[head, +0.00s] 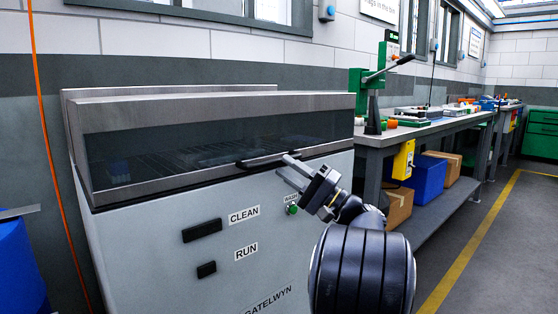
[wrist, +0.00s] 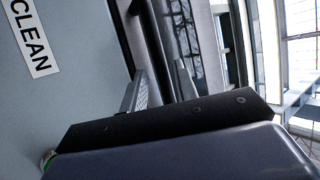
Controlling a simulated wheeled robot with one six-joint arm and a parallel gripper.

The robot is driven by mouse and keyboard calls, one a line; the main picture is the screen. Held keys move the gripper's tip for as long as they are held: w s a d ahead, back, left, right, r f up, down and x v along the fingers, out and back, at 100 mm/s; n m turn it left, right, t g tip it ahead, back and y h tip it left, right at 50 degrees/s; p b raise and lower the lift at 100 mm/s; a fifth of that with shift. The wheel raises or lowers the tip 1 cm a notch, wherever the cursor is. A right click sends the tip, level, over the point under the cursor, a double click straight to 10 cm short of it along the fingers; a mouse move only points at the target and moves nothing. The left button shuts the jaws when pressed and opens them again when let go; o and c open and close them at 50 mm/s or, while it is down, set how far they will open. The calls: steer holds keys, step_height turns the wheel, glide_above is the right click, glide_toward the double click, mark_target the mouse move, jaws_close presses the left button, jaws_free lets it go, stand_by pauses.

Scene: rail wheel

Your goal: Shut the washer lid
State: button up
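The washer (head: 150,240) is a grey cabinet with CLEAN and RUN labels on its front. Its lid (head: 220,103) is a steel frame with a dark glass front, lying low over the cabinet. Racks show dimly through the glass. I cannot tell whether the lid is fully shut. A black bar handle (head: 262,160) runs along the lid's lower front edge. My gripper (head: 289,168) is at the handle's right end, its fingers apart. In the wrist view, my gripper (wrist: 162,85) shows both fingers spread near the washer's dark edge. I cannot tell whether they touch the handle.
A green button (head: 292,210) sits on the washer front below my gripper. A workbench (head: 430,130) with a green lever press (head: 365,95) stands to the right, with a blue bin (head: 428,178) and boxes beneath. Floor at the lower right is clear.

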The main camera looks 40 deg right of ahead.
mark_target(279, 158)
steer(key=p+v, duration=0.1)
steer(key=v, duration=0.6)
steer(key=b+x, duration=0.1)
steer(key=x, duration=0.4)
steer(key=b+x, duration=0.1)
steer(key=x, duration=0.5)
steer(key=shift+s+r, duration=0.15)
steer(key=shift+r, duration=0.3)
steer(key=shift+d+r, duration=0.1)
steer(key=shift+r, duration=0.05)
